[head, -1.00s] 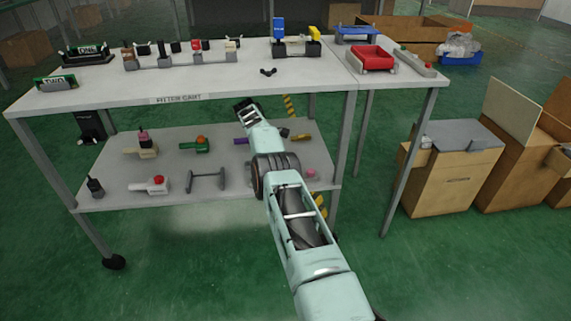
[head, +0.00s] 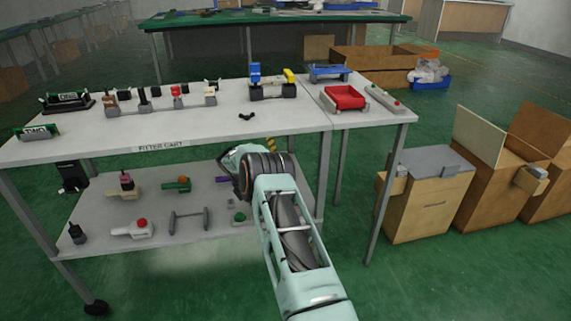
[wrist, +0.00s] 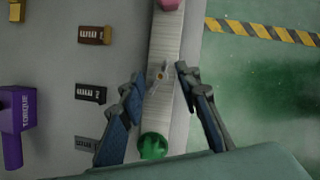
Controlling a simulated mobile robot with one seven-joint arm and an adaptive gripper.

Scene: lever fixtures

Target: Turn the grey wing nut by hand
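In the wrist view, the small grey wing nut (wrist: 157,78) with an orange centre sits on a light grey strip (wrist: 165,38), between a pink knob (wrist: 169,4) and a green knob (wrist: 153,146). My gripper (wrist: 160,75) is open, one finger on each side of the wing nut, with a visible gap to each. Its height above the strip is hard to tell. In the head view my gripper is hidden behind my arm at the lower shelf. The green knob (head: 239,217) shows there, but the wing nut is too small to make out surely.
A purple torque tool (wrist: 17,125) and several label blocks (wrist: 90,92) lie left of the strip. A yellow-black floor stripe (wrist: 265,34) runs at right. The cart's upper shelf (head: 200,122) is above the lower shelf (head: 160,215). A grey handle bar (head: 190,220) stands on the lower shelf.

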